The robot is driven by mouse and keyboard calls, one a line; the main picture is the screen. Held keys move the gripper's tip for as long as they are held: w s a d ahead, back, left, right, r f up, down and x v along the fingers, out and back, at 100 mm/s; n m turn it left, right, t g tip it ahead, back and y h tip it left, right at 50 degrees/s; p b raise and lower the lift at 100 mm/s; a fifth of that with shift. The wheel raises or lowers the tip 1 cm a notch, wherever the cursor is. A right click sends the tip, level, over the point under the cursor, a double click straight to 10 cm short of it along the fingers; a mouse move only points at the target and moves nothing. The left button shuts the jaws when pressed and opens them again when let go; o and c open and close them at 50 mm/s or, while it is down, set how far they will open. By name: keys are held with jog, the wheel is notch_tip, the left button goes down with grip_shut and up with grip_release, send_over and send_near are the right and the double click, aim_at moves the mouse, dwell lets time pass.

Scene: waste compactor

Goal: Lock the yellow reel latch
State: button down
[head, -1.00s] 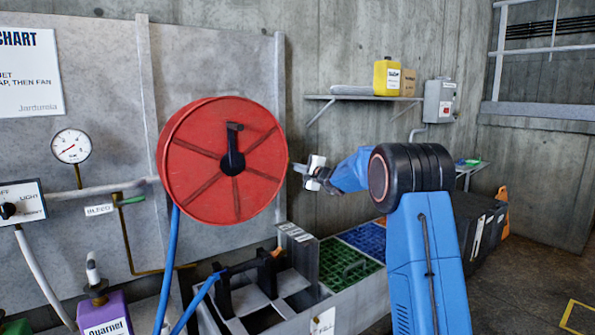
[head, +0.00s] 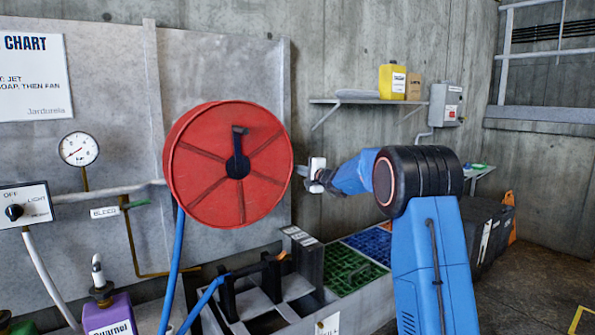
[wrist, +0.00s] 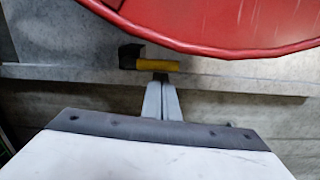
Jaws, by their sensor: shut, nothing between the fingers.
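The yellow reel latch (wrist: 158,66) shows in the wrist view as a short yellow bar on a dark block (wrist: 131,57), just off the rim of the red reel (wrist: 230,25). My gripper (wrist: 161,84) is shut and empty, its fingertips close to the bar's right part; I cannot tell whether they touch it. In the head view the red reel (head: 205,190) is mounted at the grey wall panel, with a black crank at its centre. My gripper (head: 301,171) is at the reel's right edge there. The latch is hidden behind the reel in the head view.
A blue hose (head: 172,270) hangs from the reel. Below are a grey open rack (head: 275,318) and a green grid (head: 350,268). A shelf (head: 365,100) with a yellow jug (head: 392,80) is on the back wall. Open floor lies at the right.

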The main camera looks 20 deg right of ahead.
jog(key=shift+a, duration=0.1)
jog(key=s+d, duration=0.7)
jog(key=s, duration=0.2)
jog(key=shift+d, duration=0.35)
jog(key=shift+w, duration=0.1)
dwell(0.4)
